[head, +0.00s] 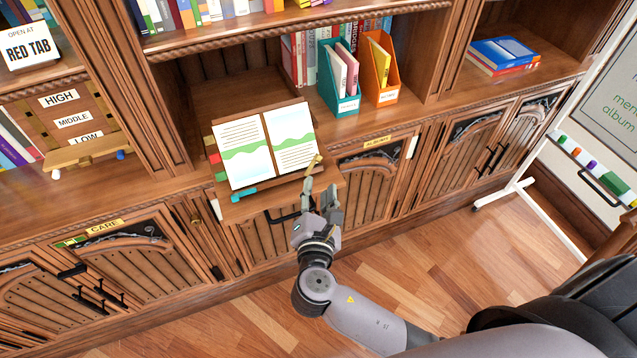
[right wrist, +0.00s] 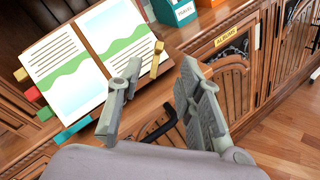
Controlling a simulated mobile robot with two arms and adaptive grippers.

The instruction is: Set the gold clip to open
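The gold clip (head: 314,164) is a short, slim bar at the lower right corner of an open book (head: 239,153) on a slanted stand. It stands tilted beside the right page. In the right wrist view the clip (right wrist: 156,59) shows just beyond the gap between my fingertips. My right gripper (head: 320,188) is in front of the book's lower right corner, close to the clip. Its two fingers are apart with nothing between them, as the right wrist view shows (right wrist: 161,72). I cannot tell whether a finger touches the clip. My left gripper is not in view.
Coloured tabs (head: 210,149) stick out at the book's left edge, and a teal tab (head: 240,191) at its bottom. A teal file holder (head: 338,82) and an orange one (head: 380,70) stand behind to the right. Cabinet doors (head: 368,185) lie below. The wooden floor (head: 440,260) is clear.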

